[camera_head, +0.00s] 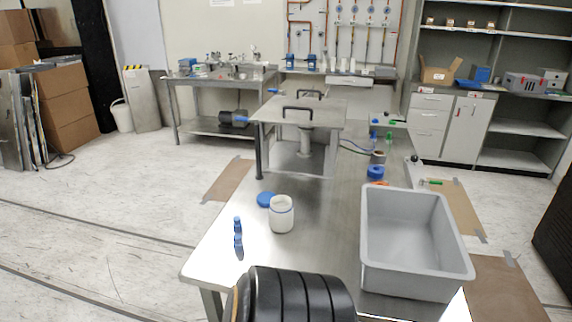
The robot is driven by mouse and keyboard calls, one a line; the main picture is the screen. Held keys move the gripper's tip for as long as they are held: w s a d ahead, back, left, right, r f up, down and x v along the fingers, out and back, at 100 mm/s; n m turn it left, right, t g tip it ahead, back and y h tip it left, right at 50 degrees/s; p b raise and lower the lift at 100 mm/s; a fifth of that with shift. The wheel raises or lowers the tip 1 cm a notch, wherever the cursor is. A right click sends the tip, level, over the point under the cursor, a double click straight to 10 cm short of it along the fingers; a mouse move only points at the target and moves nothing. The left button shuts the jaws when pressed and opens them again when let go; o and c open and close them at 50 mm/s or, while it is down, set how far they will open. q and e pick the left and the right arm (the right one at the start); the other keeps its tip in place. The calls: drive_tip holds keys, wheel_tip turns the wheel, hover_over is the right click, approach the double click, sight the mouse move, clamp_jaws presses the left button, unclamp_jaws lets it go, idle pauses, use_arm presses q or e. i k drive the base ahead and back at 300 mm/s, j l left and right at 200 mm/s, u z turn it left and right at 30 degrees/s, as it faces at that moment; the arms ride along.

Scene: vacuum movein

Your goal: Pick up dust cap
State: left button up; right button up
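I cannot tell for sure which item is the dust cap. Several blue pieces lie on the steel table (215,250). A flat round blue lid (266,199) lies beside a white jar (281,215). A small upright blue item (238,232) stands near the table's left edge. A round blue piece (376,172) sits beyond the grey bin, with a small orange piece (380,184) close to it. Neither of my grippers shows in the head view.
A large empty grey bin (463,270) takes up the table's right front. A raised metal plate with black handles (300,112) stands at the back. A black ribbed cylinder (300,295) covers the front edge. Table around the white jar is mostly clear.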

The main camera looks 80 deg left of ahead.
sight(238, 244)
drive_tip(key=u, duration=3.05)
drive_tip(key=l+u, duration=0.15)
drive_tip(key=l, duration=0.5)
drive_tip(key=i, duration=0.05)
